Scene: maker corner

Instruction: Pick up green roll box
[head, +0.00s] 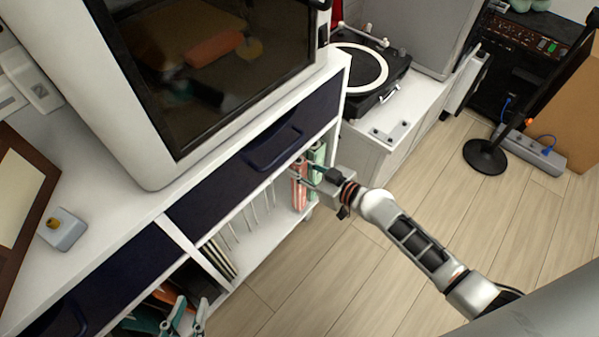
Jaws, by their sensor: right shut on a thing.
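The green roll box (319,153) stands upright at the right end of the open shelf under the drawer, partly hidden. A red-pink box (299,192) stands right beside it. My right gripper (305,175) reaches in from the right at these boxes. It is shut on the green roll box, though the contact is small and partly hidden.
A white cabinet with dark drawers (235,180) carries a large dark-windowed machine (205,70). Shelf dividers (245,217) stand left of the boxes. A turntable (365,75) sits on a white unit at the back. A microphone stand (487,155) is on the floor. Wooden floor (330,275) is clear.

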